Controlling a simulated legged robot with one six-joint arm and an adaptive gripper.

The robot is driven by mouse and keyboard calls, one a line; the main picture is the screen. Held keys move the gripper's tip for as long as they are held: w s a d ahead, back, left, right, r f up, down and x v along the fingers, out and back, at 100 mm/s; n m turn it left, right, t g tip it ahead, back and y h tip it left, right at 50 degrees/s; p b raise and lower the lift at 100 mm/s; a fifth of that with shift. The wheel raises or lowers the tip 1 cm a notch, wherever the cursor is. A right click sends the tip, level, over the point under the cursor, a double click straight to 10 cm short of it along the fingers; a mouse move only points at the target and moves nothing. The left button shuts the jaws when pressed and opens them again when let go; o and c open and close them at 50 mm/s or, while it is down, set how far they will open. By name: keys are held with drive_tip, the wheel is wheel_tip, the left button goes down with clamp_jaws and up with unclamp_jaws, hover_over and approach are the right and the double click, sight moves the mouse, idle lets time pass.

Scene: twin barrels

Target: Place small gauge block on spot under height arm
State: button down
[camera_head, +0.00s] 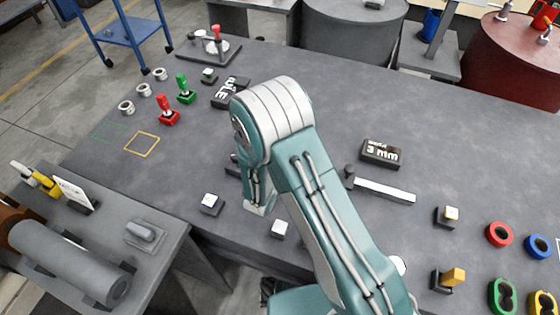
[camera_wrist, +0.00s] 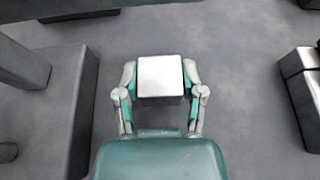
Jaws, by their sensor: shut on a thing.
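My gripper (camera_wrist: 160,84) is shut on a small block with a pale silver top (camera_wrist: 160,76), its fingers against the block's left and right sides in the wrist view. The block is above a grey surface; whether it touches cannot be told. In the head view my arm covers most of the gripper and the held block. A dark bar (camera_wrist: 45,15) crosses the upper left of the wrist view; it may be the height arm. In the head view a dark part (camera_head: 232,167) shows just left of my arm. No marked spot can be made out under the bar.
Tall dark blocks stand left (camera_wrist: 84,115) and right (camera_wrist: 302,98) of my gripper in the wrist view. On the grey table (camera_head: 330,115), small white-topped blocks (camera_head: 210,203) (camera_head: 279,229) are near the front edge.

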drive_tip(key=shift+s+a+f, duration=0.1)
drive_tip(key=shift+a+f, duration=0.1)
drive_tip(key=shift+f, duration=0.35)
drive_tip(key=shift+a+f, duration=0.2)
drive_tip(key=shift+a, duration=0.2)
drive_tip(key=shift+d, duration=0.25)
drive_tip(key=shift+c, duration=1)
unclamp_jaws()
drive_tip(key=shift+d, duration=0.3)
drive_tip(key=shift+a, duration=0.4)
drive_tip(key=v, duration=1.2)
drive_tip(key=s+d+r+m+g+h, duration=0.2)
drive_tip(key=d+r+m+g, duration=0.2)
drive_tip(key=d+r+m, duration=0.45)
drive_tip(key=s+d+r+m+g+h, duration=0.2)
drive_tip(key=d+r+m+g, duration=0.2)
drive_tip(key=d+r+m, duration=0.45)
drive_tip(key=s+d+r+m+t+y, duration=0.1)
drive_tip(key=s+r+m+y, duration=0.7)
drive_tip(key=s+r+m, duration=0.3)
drive_tip(key=r+m, duration=0.1)
drive_tip(key=m, duration=0.2)
drive_tip(key=shift+d+r+m+y, duration=0.35)
drive_tip(key=shift+m+y, duration=0.05)
drive_tip(key=shift+s, duration=0.1)
